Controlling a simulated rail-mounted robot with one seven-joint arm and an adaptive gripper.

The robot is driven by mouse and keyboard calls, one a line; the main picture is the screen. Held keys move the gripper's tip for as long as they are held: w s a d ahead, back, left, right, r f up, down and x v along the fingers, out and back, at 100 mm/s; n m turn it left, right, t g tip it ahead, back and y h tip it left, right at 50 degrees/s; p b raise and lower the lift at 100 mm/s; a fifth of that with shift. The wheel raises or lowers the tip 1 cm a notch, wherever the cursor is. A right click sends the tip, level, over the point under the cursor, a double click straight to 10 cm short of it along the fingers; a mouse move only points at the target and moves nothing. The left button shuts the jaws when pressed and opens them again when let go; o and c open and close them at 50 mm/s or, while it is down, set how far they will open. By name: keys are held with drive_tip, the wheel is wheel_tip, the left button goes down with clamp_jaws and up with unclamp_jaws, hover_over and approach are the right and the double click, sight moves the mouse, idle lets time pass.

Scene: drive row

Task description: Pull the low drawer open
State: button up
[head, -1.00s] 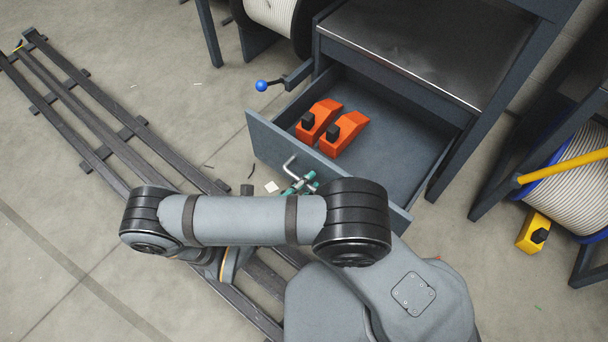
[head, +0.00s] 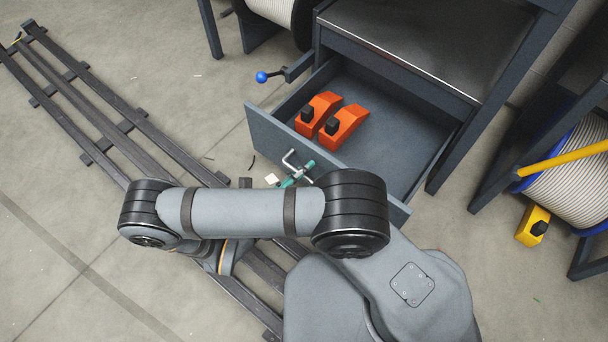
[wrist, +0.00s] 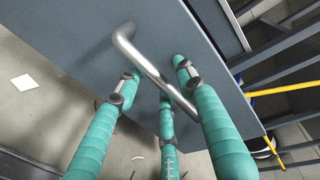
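The grey drawer (head: 390,145) stands well out from its cabinet. Its front panel (head: 262,133) carries a bent metal bar handle, which shows in the head view (head: 289,157) and close up in the wrist view (wrist: 152,65). My gripper (wrist: 158,80) has teal fingers at the handle, on either side of the bar. The fingertips are apart, with small gaps to the bar, so it looks open around the handle. In the head view, my arm hides most of the gripper and the near lower part of the drawer front.
Two orange blocks (head: 343,127) with black knobs lie in the drawer. A blue-ball lever (head: 262,77) sticks out left of the cabinet. A cable reel (head: 570,160), yellow bar (head: 565,162) and yellow block (head: 533,226) stand right. Floor rails (head: 110,120) run left.

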drive_tip(key=v, duration=1.2)
drive_tip(key=x, duration=1.2)
drive_tip(key=shift+w+d, duration=0.2)
